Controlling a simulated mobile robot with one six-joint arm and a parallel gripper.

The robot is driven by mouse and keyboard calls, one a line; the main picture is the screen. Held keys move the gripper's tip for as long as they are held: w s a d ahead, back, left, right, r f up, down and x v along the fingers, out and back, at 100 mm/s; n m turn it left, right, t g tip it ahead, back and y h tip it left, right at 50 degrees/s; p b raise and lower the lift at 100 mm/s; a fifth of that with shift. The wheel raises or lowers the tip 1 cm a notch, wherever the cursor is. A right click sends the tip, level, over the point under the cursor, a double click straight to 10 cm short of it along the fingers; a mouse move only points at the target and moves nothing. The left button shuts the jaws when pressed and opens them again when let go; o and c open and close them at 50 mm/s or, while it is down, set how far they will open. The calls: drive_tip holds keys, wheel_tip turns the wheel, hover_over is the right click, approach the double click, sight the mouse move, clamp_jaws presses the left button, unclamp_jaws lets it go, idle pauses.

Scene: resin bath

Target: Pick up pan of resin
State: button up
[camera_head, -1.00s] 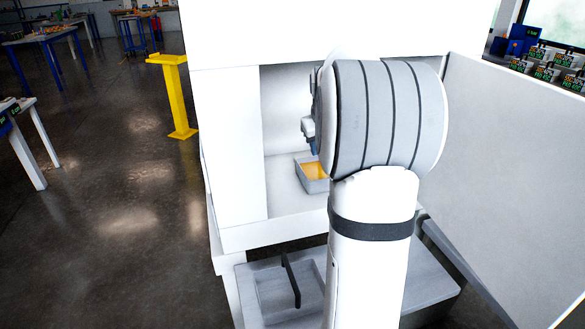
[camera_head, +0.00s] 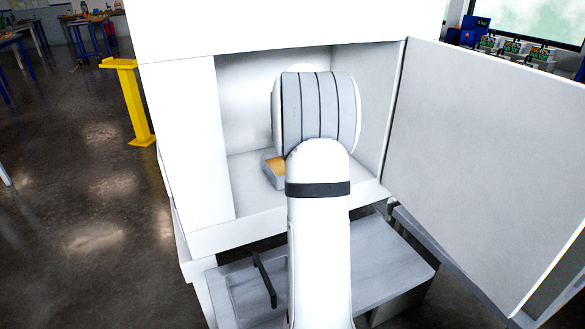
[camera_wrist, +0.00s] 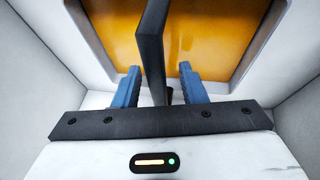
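The pan of resin (camera_head: 270,178) stands on the floor of the open white cabinet, grey with amber resin inside. My arm hides its right part in the head view. In the wrist view, the pan (camera_wrist: 94,36) fills the top, and its black handle bar (camera_wrist: 151,45) runs down towards my gripper. My gripper (camera_wrist: 160,78) is open, its two blue fingers on either side of the handle with a visible gap on each side. The gripper is hidden behind my arm in the head view.
The white cabinet (camera_head: 178,150) has side walls close around the pan. Its door (camera_head: 480,150) stands open at the right. A grey tray unit (camera_head: 375,255) with a black bar sits below the opening. A yellow stand (camera_head: 133,100) is on the floor at the left.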

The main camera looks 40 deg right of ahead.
drive_tip(key=shift+f, duration=0.2)
idle(0.5)
clamp_jaws()
idle(0.4)
idle(0.3)
